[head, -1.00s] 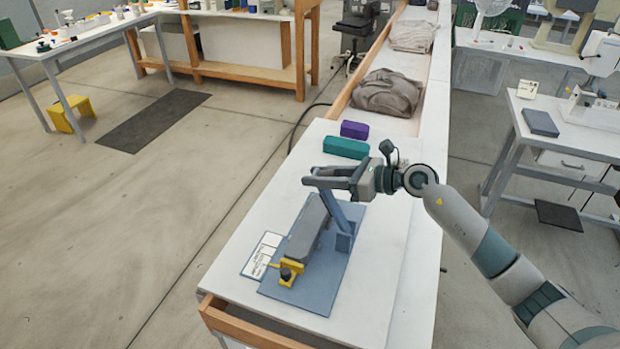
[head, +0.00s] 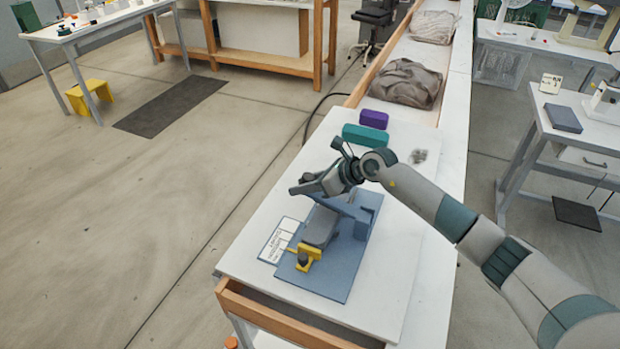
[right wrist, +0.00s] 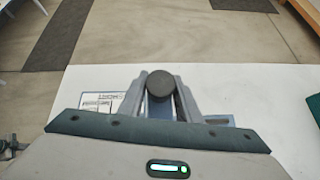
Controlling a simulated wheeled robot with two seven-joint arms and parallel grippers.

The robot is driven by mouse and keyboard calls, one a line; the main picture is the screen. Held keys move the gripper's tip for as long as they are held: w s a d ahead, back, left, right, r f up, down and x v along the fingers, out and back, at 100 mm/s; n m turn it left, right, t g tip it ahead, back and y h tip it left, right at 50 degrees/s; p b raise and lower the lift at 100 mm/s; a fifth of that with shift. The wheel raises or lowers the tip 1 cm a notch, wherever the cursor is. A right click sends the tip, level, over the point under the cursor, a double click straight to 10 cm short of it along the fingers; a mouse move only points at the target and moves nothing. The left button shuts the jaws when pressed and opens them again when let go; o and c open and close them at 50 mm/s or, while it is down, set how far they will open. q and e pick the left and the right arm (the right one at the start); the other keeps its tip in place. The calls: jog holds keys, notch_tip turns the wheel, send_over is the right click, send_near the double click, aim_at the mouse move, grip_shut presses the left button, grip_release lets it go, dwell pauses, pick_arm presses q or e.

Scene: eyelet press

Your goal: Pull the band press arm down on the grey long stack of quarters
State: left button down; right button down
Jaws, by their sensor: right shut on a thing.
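The band press stands on a blue base plate (head: 350,275) on the white bench. Its blue press arm (head: 338,206) slopes low from the post at the right toward the left, over the grey long stack (head: 320,229). My right gripper (head: 307,187) is shut on the press arm's end above the stack. In the right wrist view a dark round knob (right wrist: 161,84) sits between the fingers. A yellow bracket (head: 309,250) with a dark knob is at the near end of the stack. The gripper hides the stack's far end; contact with the arm cannot be told.
A printed card (head: 281,240) lies left of the plate. A teal block (head: 366,136) and a purple block (head: 373,119) lie behind the press. Grey cloth bundles (head: 405,82) are farther back. The bench is clear right of the plate.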

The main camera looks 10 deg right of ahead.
jog(key=f+b, duration=0.1)
jog(key=f, duration=0.1)
jog(key=f+b, duration=0.2)
jog(key=f, duration=0.1)
jog(key=shift+w+a, duration=0.15)
jog(key=shift+a, duration=0.05)
jog(key=shift+f+b, duration=0.25)
jog(key=shift+b, duration=0.05)
jog(key=shift+s, duration=0.2)
jog(key=shift+s+f, duration=0.1)
jog(key=shift+f, duration=0.15)
jog(key=c, duration=1.4)
grip_release()
jog(key=shift+w, duration=0.3)
jog(key=shift+r, duration=0.15)
jog(key=shift+r, duration=0.15)
